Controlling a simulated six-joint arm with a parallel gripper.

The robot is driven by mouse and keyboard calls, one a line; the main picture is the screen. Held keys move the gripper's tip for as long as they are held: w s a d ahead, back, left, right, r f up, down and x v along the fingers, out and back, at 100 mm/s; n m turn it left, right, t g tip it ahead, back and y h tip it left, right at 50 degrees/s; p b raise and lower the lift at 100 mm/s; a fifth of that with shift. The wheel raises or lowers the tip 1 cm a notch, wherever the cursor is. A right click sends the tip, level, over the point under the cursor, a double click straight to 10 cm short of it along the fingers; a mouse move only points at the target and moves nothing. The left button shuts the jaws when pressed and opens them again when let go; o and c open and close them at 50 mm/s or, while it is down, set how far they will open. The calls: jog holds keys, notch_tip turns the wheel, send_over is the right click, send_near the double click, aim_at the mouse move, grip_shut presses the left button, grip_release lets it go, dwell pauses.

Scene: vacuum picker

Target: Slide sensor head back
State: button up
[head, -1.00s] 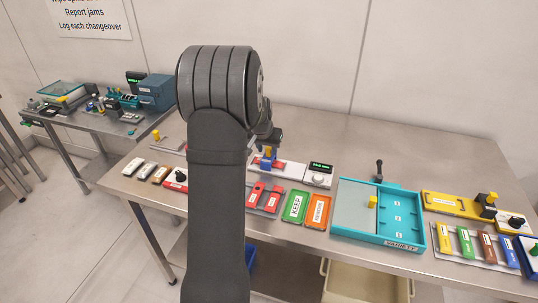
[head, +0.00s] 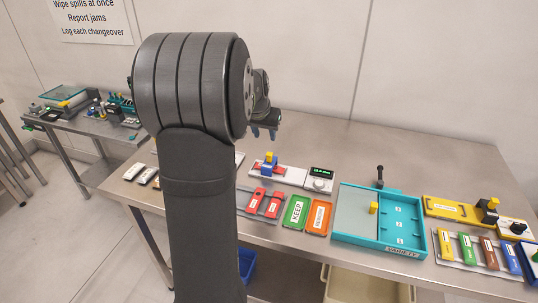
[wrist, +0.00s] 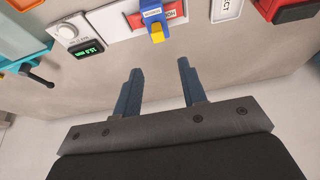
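The sensor head (head: 269,158) is a small blue block with a yellow knob, set on a white unit with a display and a dial. In the wrist view the blue sensor head (wrist: 152,14) stands over a red labelled piece (wrist: 174,10), with its yellow knob toward my gripper. My gripper (wrist: 160,66) is open and empty, its two blue fingers spread. The knob lies beyond the fingertips and is not between them. In the head view my gripper (head: 264,134) hangs above the table, behind and above the sensor head, apart from it.
The green-lit display (head: 320,172) is at the unit's right end. Red pieces (head: 256,196), a green KEEP tray (head: 296,208) and an orange tray (head: 319,214) lie in front. A teal tray (head: 420,236) with an upright black handle (head: 379,172) is right. The table behind is clear.

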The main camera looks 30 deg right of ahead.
send_near(269, 155)
jog(key=x, duration=0.8)
jog(key=shift+w+d+f, duration=0.1)
jog(key=shift+d+f, duration=0.05)
jog(key=shift+f, duration=0.2)
jog(key=shift+c, duration=0.5)
grip_shut()
